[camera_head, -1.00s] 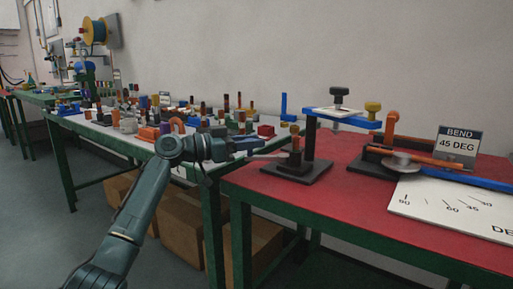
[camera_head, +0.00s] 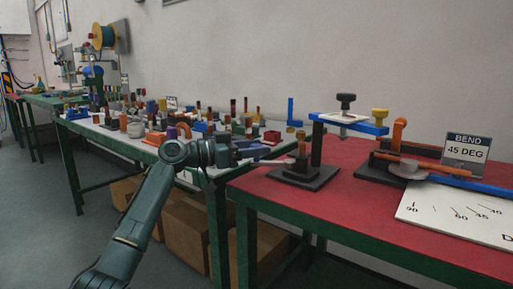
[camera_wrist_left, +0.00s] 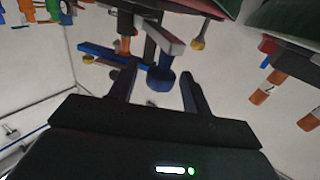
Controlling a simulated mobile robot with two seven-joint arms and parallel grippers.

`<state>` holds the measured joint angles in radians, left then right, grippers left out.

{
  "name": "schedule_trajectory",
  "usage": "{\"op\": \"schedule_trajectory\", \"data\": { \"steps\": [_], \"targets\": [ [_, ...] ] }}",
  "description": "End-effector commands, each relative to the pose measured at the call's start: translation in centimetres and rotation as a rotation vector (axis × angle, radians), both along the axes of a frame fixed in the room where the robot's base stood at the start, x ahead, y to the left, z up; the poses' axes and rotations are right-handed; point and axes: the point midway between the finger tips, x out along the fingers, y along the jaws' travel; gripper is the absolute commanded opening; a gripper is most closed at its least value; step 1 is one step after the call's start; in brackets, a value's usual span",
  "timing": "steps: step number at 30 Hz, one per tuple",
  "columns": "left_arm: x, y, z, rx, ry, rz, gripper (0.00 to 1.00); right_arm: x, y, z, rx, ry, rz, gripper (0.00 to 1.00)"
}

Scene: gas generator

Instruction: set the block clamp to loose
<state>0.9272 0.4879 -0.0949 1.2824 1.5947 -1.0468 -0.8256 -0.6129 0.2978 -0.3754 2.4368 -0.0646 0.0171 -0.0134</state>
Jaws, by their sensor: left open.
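A clamp stand, which I take to be the block clamp, has an orange-brown post (camera_head: 301,152) on a dark base (camera_head: 304,175) at the near left of the red table. A pale grey lever (camera_head: 273,163) sticks out left from it. In the left wrist view, which looks upside down, the lever (camera_wrist_left: 155,35) ends in a dark blue knob (camera_wrist_left: 160,80). My left gripper (camera_head: 262,152) is open at the lever's end. In the wrist view its fingers (camera_wrist_left: 160,88) stand either side of the knob, with gaps visible. My right gripper is not in view.
A bending rig with a 45 DEG sign (camera_head: 466,148) is at right. The left table (camera_head: 85,123) is crowded with small parts. Boxes (camera_head: 187,230) lie beneath.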

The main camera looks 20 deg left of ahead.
Motion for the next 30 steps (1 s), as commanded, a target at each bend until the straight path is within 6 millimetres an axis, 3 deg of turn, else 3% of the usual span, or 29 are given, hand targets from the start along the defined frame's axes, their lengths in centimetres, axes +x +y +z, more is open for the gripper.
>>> {"op": "schedule_trajectory", "data": {
  "steps": [16, 30],
  "targets": [
    [-7.2, 8.1, 0.0, 0.002, 0.002, 0.002, 0.49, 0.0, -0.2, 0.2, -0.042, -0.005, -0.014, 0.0],
    [-8.3, 9.3, 0.0, 0.002, 0.001, 0.0, 0.49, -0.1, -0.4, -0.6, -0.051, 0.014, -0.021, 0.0]
  ]
}}
